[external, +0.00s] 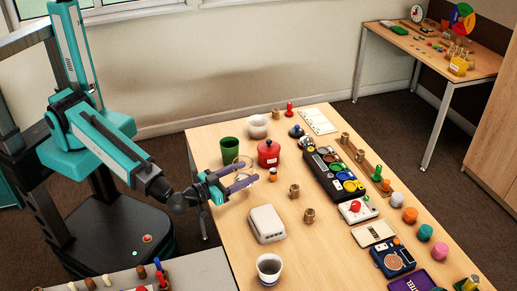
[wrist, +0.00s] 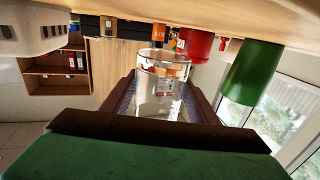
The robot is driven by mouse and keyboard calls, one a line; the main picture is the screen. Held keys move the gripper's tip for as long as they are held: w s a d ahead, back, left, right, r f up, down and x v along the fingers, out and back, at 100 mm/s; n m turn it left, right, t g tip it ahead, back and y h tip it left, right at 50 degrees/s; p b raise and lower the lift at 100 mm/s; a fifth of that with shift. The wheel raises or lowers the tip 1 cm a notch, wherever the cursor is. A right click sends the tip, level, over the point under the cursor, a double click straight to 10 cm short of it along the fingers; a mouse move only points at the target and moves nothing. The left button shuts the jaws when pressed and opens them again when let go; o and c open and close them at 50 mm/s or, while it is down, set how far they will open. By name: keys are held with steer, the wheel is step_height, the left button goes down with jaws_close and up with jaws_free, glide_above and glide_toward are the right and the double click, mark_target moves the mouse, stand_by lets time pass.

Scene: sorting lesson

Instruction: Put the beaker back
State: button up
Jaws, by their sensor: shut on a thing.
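A clear glass beaker (external: 243,164) is at the left side of the wooden table (external: 232,228). My gripper (external: 246,176) reaches in from the left, with its two fingers closed around the beaker. In the wrist view, which is upside down, the beaker (wrist: 162,82) sits between the dark fingers. Its lower wall is partly hidden by the gripper. I cannot tell whether its base touches the table.
A green cup (external: 230,150) and red canister (external: 268,152) stand close behind the beaker. A small orange-labelled jar (external: 273,175) is just right of it. A white box (external: 266,224) and white cup (external: 269,268) stand nearer. A dark tray (external: 322,172) lies right.

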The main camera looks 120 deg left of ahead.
steer(key=shift+f, duration=0.15)
steer(key=shift+f+p, duration=0.5)
steer(key=shift+f, duration=1.1)
steer(key=shift+f, duration=0.15)
steer(key=o, duration=1.2)
steer(key=shift+d, duration=0.1)
steer(key=shift+b+v, duration=1.25)
steer(key=shift+v, duration=4.7)
steer(key=shift+r, duration=0.25)
